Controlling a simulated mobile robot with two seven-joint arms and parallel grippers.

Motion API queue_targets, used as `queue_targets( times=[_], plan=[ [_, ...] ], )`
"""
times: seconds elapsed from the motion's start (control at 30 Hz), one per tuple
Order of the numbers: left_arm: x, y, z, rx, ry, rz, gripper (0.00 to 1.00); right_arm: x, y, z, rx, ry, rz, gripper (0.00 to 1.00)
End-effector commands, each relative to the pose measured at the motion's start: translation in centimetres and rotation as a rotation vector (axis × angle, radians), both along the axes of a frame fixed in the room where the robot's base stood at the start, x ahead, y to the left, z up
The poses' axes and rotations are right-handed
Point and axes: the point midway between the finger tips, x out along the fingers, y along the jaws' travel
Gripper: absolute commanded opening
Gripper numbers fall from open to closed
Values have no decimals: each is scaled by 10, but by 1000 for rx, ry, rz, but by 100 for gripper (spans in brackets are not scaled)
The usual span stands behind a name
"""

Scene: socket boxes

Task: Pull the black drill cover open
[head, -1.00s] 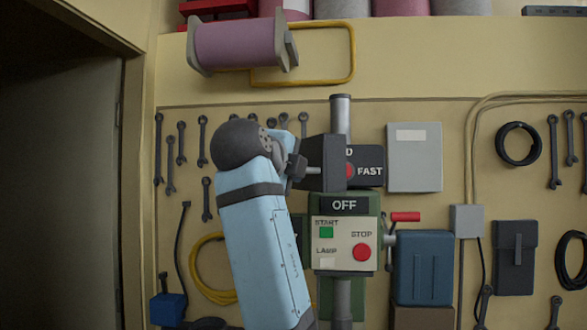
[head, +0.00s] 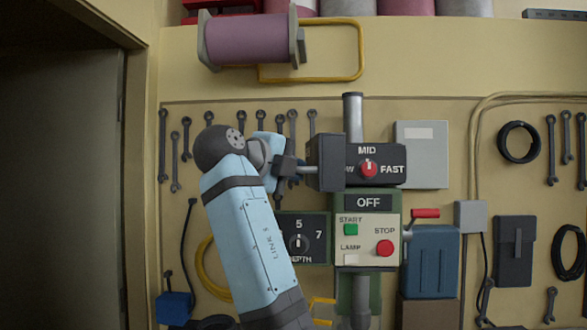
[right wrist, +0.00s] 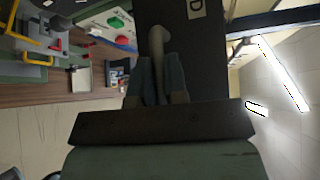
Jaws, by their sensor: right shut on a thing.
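The black drill cover (head: 327,162) stands in front of the left end of the black speed panel (head: 385,175). The panel's red knob, MID and FAST show; the cover hides part of its left lettering. My right gripper (head: 301,169) is at the cover's left side, shut on its handle. In the right wrist view, my gripper (right wrist: 160,85) grips the grey handle (right wrist: 157,42) of the black cover (right wrist: 197,45). My left gripper is not in view.
Below the panel is the control box (head: 367,240) with START and STOP buttons. A depth dial (head: 303,243) sits behind my right forearm. A red-handled lever (head: 425,213) and a blue box (head: 430,262) stand to the right. Wrenches hang on the wall.

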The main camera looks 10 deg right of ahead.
Motion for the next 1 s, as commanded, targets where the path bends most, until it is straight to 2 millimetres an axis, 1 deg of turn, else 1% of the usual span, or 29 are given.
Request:
queue_targets(
  times=[0.27,0.67,0.7,0.77,0.8,1.0],
  plan=[
    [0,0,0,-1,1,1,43,1,0,0,-1,0,-32,0],
    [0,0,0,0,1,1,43,2,0,1,-1,0,-35,0],
    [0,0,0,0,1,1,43,1,0,1,-1,0,-35,16],
    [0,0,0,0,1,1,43,2,0,1,-1,0,-35,30],
    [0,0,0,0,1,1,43,1,0,1,0,-1,-36,39],
    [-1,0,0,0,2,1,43,1,0,0,0,-1,-36,39]
  ],
)
